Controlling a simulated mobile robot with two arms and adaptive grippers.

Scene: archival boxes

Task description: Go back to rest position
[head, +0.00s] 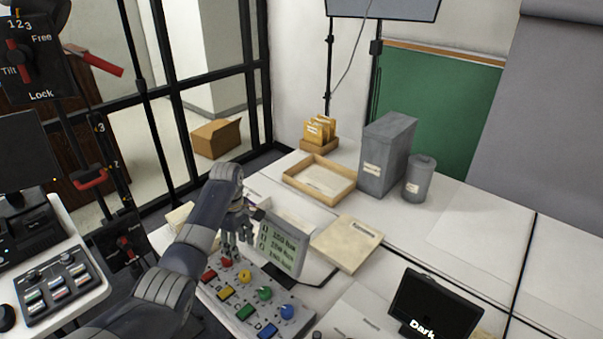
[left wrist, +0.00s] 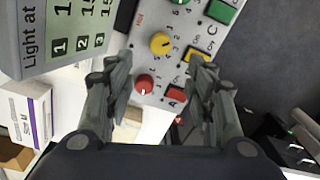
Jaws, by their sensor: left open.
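My left gripper (head: 236,245) reaches in from the left in the head view and hangs over the left end of a control panel (head: 292,316). In the left wrist view my left gripper (left wrist: 160,82) has its fingers apart with nothing held between them. The panel's red knob (left wrist: 144,84) and red button (left wrist: 176,95) show between the fingers. A yellow knob (left wrist: 162,43) and yellow button (left wrist: 196,55) lie just beyond. Green and blue knobs sit farther along the panel. My right gripper is in neither view.
A grey display (head: 283,247) stands close behind the panel. A cream box (head: 346,243), wooden tray (head: 342,192), grey archival box (head: 383,165) and grey canister (head: 419,180) stand on the white table. A small dark screen (head: 434,306) is at front right. The table's right side is mostly clear.

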